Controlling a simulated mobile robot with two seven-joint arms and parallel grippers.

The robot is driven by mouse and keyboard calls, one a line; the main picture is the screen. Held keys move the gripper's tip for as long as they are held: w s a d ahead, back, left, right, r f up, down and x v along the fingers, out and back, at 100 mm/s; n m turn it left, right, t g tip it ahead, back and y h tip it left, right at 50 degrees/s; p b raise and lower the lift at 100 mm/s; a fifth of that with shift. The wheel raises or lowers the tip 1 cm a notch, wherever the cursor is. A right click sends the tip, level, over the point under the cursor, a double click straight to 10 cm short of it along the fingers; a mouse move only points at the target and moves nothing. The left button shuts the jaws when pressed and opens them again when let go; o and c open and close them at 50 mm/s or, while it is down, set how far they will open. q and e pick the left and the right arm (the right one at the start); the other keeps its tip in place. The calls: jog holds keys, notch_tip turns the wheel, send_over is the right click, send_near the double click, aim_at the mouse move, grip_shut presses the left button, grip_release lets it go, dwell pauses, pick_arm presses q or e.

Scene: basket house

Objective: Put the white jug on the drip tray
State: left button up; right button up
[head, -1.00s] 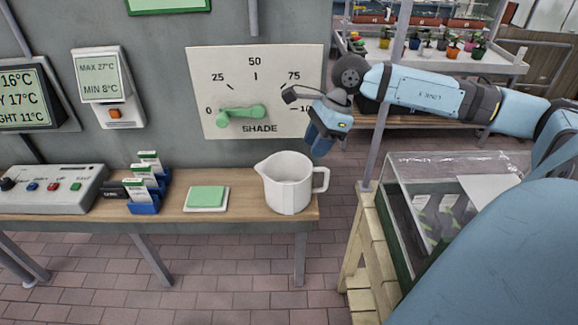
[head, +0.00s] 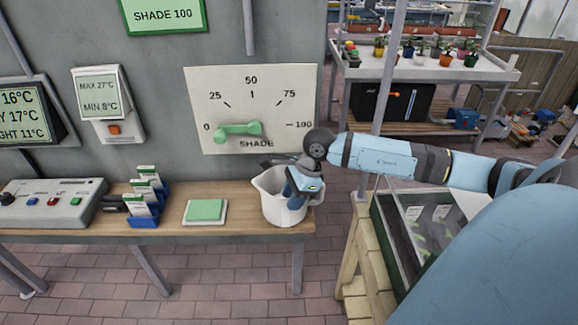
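The white jug (head: 279,212) stands upright near the right end of the wooden bench, its spout to the left. My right gripper (head: 297,196) is down at the jug's right side, where the handle is, and covers most of the handle and part of the rim. I cannot tell whether its fingers are closed on the handle. I cannot make out a drip tray for certain. A small white square dish with a green pad (head: 205,210) lies on the bench left of the jug. My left gripper is not in view.
The bench (head: 240,225) also holds blue card holders (head: 145,205) and a grey control box (head: 45,203). A shade dial panel (head: 252,100) is on the wall behind the jug. A glass-sided planter box (head: 400,240) stands to the right, past a gap.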

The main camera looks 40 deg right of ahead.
jog(key=shift+c, duration=0.2)
grip_shut()
